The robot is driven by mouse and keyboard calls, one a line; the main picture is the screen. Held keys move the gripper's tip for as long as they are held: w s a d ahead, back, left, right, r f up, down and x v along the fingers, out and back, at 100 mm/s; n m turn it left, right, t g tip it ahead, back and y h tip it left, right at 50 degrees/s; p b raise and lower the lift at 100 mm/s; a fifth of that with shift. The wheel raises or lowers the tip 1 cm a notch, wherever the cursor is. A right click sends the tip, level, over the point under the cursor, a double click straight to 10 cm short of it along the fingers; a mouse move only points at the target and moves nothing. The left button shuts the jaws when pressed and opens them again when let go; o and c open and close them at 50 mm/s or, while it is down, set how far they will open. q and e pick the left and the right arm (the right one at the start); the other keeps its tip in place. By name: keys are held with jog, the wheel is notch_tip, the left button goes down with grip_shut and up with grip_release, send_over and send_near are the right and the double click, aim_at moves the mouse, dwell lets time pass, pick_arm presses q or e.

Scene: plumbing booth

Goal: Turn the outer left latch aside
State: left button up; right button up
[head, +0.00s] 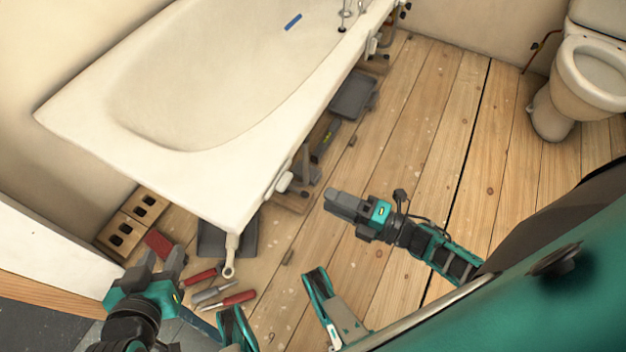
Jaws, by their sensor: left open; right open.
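The white bathtub (215,190) stands along the wall, with its front side open underneath. A small white fitting (284,182) sits on its near long side; I cannot tell whether it is the outer left latch. A pale rod with a ring end (229,270) hangs below the tub's near corner. My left gripper (164,254) is open at the lower left, left of this rod and apart from it, close to a dark red block (158,243). My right gripper (328,198) is open over the floor, right of the white fitting and apart from it.
Red-handled tools (232,301) lie on the floor near a dark tray (246,236). A wooden board with dark slots (131,222) lies left of them. Another grey tray (354,94) is beside the tub. A toilet (586,75) stands far right.

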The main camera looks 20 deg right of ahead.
pick_arm(q)
jog(key=shift+s+a+f, duration=0.1)
jog(key=shift+s+f, duration=0.05)
jog(key=shift+f, duration=0.05)
pick_arm(e)
jog(key=shift+v, duration=1.6)
pick_arm(q)
jog(key=shift+r, duration=0.1)
pick_arm(e)
jog(key=w+a+r+m+h, duration=0.2)
jog(key=w+r+m+h, duration=0.4)
jog(key=m, duration=0.7)
jog(key=s+a+r+m+g+h, duration=0.25)
jog(key=s+a+m, duration=0.2)
jog(key=m, duration=0.55)
pick_arm(q)
jog(key=s+a+r+y+p, duration=0.1)
jog(key=a+r+p, duration=0.2)
jog(key=r+p, duration=0.9)
jog(key=p, duration=0.5)
jog(key=shift+s+a, duration=0.2)
jog(key=shift+s, duration=0.1)
pick_arm(e)
notch_tip(320, 180, up, 11)
jog(key=s+d, duration=0.1)
jog(key=d, duration=0.1)
jog(key=shift+s+d+g, duration=0.3)
jog(key=shift+s+g, duration=0.05)
jog(key=shift+g, duration=0.1)
jog(key=shift+h, duration=0.25)
